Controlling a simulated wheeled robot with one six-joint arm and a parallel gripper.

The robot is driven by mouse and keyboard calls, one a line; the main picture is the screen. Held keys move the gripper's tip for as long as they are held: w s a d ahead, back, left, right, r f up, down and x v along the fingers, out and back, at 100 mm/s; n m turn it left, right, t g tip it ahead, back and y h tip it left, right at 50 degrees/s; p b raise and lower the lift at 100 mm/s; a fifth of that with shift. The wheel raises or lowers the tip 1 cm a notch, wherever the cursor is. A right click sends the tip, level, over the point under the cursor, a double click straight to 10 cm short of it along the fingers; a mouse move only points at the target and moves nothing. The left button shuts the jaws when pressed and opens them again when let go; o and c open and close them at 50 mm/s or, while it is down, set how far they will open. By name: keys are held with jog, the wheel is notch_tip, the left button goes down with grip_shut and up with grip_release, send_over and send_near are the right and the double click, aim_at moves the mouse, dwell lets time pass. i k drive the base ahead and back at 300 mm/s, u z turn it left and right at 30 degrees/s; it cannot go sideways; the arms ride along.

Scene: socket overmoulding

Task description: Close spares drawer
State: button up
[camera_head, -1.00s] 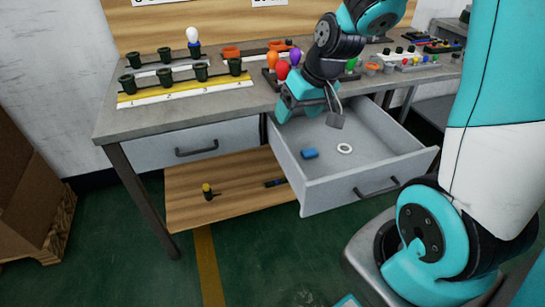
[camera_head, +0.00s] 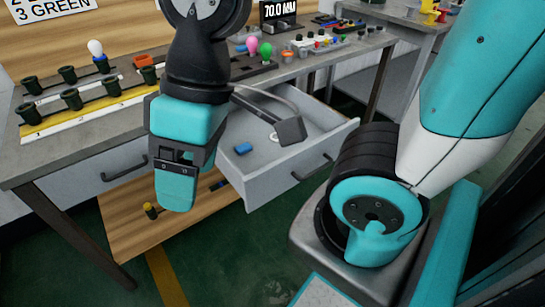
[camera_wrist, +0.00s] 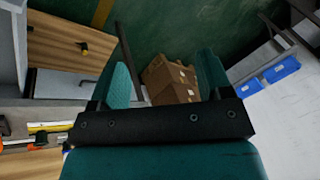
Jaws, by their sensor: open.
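The spares drawer (camera_head: 262,188) stands pulled out from under the workbench in the head view, with its dark handle (camera_head: 312,168) on the front panel. A blue block (camera_head: 243,148) lies inside it, and a white ring is partly hidden behind my wrist camera part. My gripper (camera_head: 177,185) is to the left of the open drawer, nearer to the camera, pointing down. It appears apart from the drawer. In the wrist view its two teal fingers (camera_wrist: 165,82) are spread with nothing between them.
A closed drawer (camera_head: 105,172) with a handle is on the left. The bench top (camera_head: 50,152) carries black sockets, bulbs and coloured parts. A wooden lower shelf (camera_head: 125,225) holds small items. Cardboard boxes (camera_wrist: 170,80) and blue bins (camera_wrist: 282,69) show in the wrist view.

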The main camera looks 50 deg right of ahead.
aim_at(263, 173)
jog(key=z, duration=0.45)
jog(key=k, duration=1.1)
jog(key=u, duration=0.45)
jog(key=i, duration=0.65)
